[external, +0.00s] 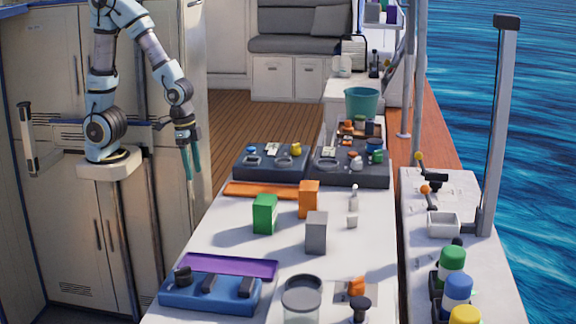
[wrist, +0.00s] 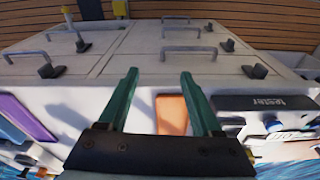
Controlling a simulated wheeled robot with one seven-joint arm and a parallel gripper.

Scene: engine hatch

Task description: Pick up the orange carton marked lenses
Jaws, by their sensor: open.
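My gripper (external: 190,165) hangs to the left of the counter, well apart from the carton, pointing down. Its green fingers (wrist: 160,98) are spread with nothing between them in the wrist view. An orange surface (wrist: 172,115) shows beyond the fingers there; I cannot tell whether it is the carton or the flat orange strip.
The orange strip (external: 262,191) lies behind the cartons and a purple tray (external: 230,265) lies nearer. Dark part trays (external: 271,162) stand at the back. A blue case (external: 210,292) and a clear jar (external: 302,300) stand in front. The counter around the cartons is partly clear.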

